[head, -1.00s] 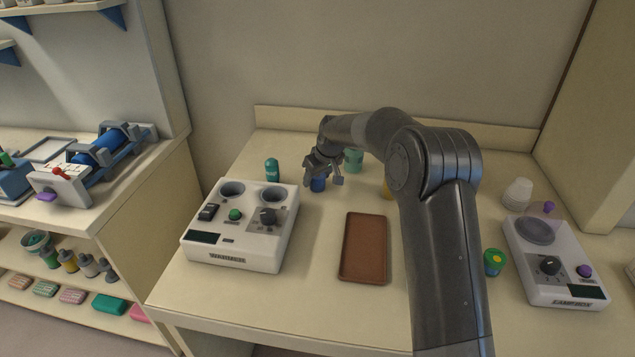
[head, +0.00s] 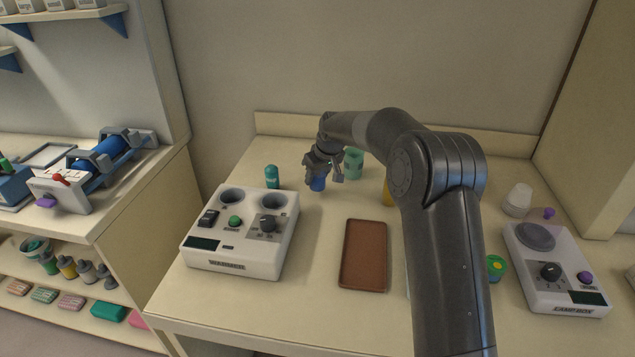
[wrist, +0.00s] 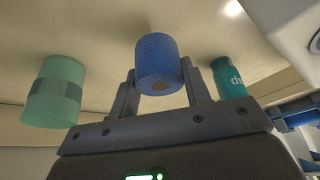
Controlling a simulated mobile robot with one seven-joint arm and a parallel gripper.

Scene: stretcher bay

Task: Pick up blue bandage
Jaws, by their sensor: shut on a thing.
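In the head view my gripper (head: 319,171) is at the back of the table, with the blue bandage (head: 317,184) showing below the fingers. Whether the bandage is clear of the table top is hard to tell.
A teal bottle (head: 272,176) stands left of my gripper and a pale green cup (head: 353,163) right of it. A white warmer box (head: 235,258) is at front left, a brown tray (head: 364,255) in front.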

